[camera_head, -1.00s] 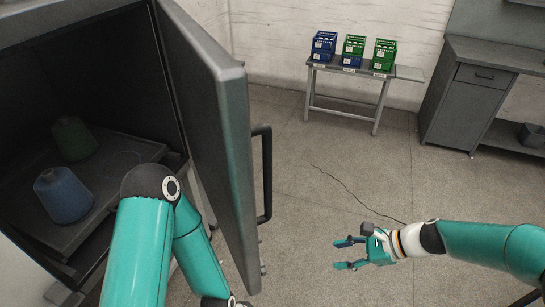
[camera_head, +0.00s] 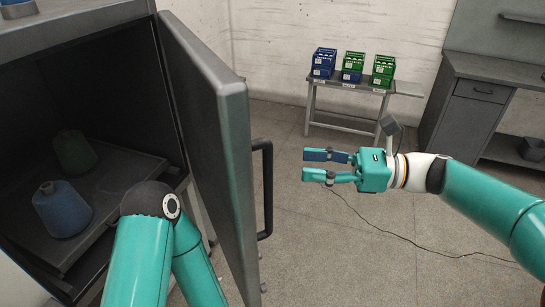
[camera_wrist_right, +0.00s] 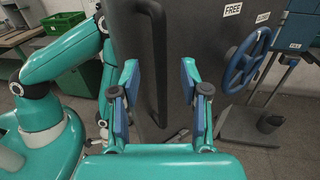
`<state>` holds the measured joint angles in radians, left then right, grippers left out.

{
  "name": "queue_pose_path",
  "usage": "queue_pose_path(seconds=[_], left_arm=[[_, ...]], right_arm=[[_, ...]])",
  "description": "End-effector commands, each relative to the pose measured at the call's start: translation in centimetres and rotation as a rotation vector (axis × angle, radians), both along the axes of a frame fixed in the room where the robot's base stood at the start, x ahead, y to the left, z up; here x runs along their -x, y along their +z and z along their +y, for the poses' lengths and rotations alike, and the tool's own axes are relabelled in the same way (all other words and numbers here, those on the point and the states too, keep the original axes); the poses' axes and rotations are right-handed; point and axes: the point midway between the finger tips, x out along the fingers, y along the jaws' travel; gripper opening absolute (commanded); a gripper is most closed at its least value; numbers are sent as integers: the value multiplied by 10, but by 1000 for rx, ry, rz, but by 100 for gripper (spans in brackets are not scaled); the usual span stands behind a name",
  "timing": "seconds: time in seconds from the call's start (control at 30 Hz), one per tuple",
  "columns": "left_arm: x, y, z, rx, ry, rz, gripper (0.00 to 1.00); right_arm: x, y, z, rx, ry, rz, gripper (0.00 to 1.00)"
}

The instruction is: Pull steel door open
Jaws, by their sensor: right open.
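The grey steel door (camera_head: 205,130) of a dark cabinet stands swung open on the left of the head view. A black bar handle (camera_head: 267,190) sits on its outer face. My right gripper (camera_head: 318,165) is open and empty, to the right of the handle and apart from it, fingers pointing at it. In the right wrist view the door (camera_wrist_right: 190,60) fills the middle, and the handle (camera_wrist_right: 152,60) shows between the two open fingers (camera_wrist_right: 165,90). My left arm reaches in front of the cabinet opening; its gripper is hidden or out of frame.
Inside the cabinet, a blue cone (camera_head: 62,208) and a green cone (camera_head: 74,150) stand on a dark shelf (camera_head: 125,180). A blue handwheel (camera_wrist_right: 246,62) shows right of the handle. A table with blue and green crates (camera_head: 352,62) stands at the back.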

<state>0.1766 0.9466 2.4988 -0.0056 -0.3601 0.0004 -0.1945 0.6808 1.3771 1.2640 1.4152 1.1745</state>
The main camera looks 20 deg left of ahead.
Motion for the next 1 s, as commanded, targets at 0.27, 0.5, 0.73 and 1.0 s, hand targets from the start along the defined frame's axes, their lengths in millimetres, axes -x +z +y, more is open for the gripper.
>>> queue_pose_path(seconds=[0.27,0.5,0.73,1.0], left_arm=[[0,13,0,0,0,0,45],[0,18,0,0,0,0,45],[0,18,0,0,0,0,45],[0,18,0,0,0,0,45]], right_arm=[[11,1,57,1,2,2,45],[15,0,82,1,0,1,45],[16,-1,87,1,-3,0,45],[16,-1,86,1,-3,0,24]])
